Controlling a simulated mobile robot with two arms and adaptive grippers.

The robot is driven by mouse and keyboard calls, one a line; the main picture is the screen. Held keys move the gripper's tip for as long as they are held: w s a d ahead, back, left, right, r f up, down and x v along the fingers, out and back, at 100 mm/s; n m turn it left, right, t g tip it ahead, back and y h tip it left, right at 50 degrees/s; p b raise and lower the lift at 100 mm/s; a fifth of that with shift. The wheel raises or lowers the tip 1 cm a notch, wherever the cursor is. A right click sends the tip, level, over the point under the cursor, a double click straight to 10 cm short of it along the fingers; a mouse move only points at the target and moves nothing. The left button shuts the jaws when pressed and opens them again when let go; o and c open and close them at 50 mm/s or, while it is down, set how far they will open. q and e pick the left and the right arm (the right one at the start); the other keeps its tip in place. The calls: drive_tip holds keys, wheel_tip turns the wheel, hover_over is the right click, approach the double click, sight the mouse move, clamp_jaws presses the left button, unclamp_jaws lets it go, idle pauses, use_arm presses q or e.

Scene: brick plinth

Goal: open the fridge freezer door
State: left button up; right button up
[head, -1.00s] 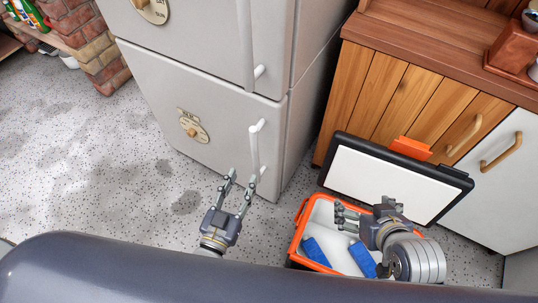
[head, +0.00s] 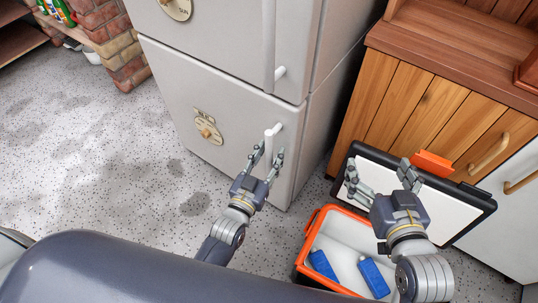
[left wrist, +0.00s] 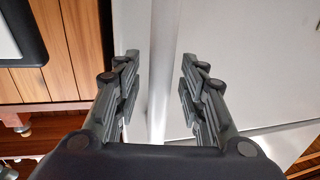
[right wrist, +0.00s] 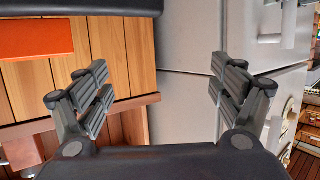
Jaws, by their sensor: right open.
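The fridge freezer (head: 317,125) is light grey. Its lower freezer door (head: 180,85) is shut and has a round brass-coloured dial. A white vertical handle (head: 271,132) stands near that door's right edge. My left gripper (head: 267,155) is open at the handle, with its fingers on either side of the handle's lower part. In the left wrist view the handle (left wrist: 163,60) runs between the spread fingers, with gaps to both. My right gripper (head: 378,172) is open and empty, in front of the cool box lid. The handle's lower end is hidden by my left gripper.
An orange cool box (head: 305,262) with blue packs inside stands on the floor at right, its white lid (head: 440,215) raised. A wooden cabinet (head: 395,95) is right of the fridge. Speckled floor (head: 90,160) at left is clear.

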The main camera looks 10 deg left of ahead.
use_arm(q)
clamp_jaws()
drive_tip(key=shift+s, duration=0.1)
